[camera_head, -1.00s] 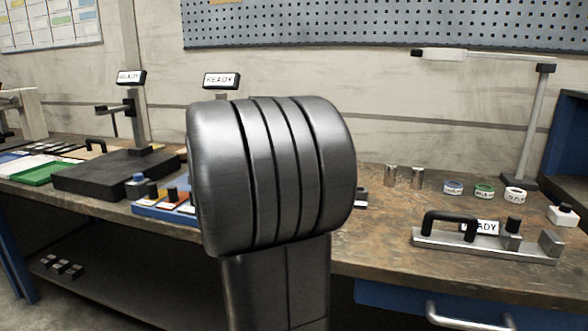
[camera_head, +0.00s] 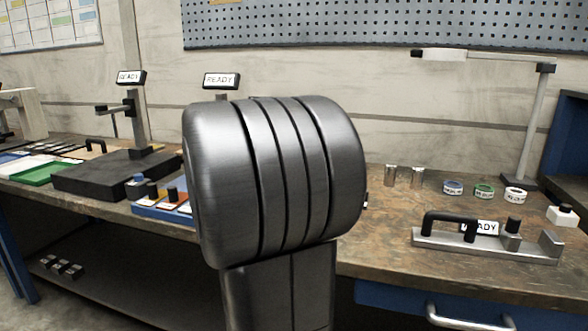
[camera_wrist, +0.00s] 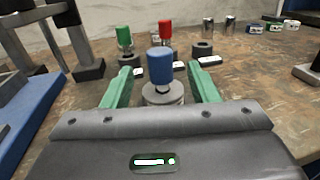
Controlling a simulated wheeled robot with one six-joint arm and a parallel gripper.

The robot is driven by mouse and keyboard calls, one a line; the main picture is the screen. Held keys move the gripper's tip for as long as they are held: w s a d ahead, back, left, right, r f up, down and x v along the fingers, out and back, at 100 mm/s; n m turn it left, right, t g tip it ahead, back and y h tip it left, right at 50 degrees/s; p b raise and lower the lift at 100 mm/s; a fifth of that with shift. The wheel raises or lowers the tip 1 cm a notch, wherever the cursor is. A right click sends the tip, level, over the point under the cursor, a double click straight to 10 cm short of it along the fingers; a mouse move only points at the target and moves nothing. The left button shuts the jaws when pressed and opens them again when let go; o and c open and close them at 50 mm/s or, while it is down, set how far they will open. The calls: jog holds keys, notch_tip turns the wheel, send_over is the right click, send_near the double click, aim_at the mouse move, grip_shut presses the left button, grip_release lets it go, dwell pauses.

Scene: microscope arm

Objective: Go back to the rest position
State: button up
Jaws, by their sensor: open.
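My gripper (camera_wrist: 159,70) shows in the wrist view with its two green fingers spread apart. A blue-topped piece (camera_wrist: 160,65) on a round metal base stands between and beyond the fingers; I see a gap on each side and cannot tell its exact distance. A green-topped piece (camera_wrist: 124,38) and a red-topped piece (camera_wrist: 165,30) stand farther back, each near a dark round base. In the head view my own arm fills the middle and hides the gripper and these pieces.
A black stand (camera_head: 110,174) is on the bench at left. A metal fixture with a black handle (camera_head: 485,244) and a lamp (camera_head: 535,120) are at right. Two metal cylinders (camera_head: 390,175) and several labelled rings (camera_head: 484,191) stand behind.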

jog(key=x, duration=0.7)
jog(key=shift+f, duration=0.1)
notch_tip(320, 180, up, 2)
jog(key=shift+r+p, duration=0.1)
jog(key=shift+p, duration=0.9)
notch_tip(320, 180, up, 3)
jog(key=p, duration=0.3)
jog(key=shift+p, duration=0.35)
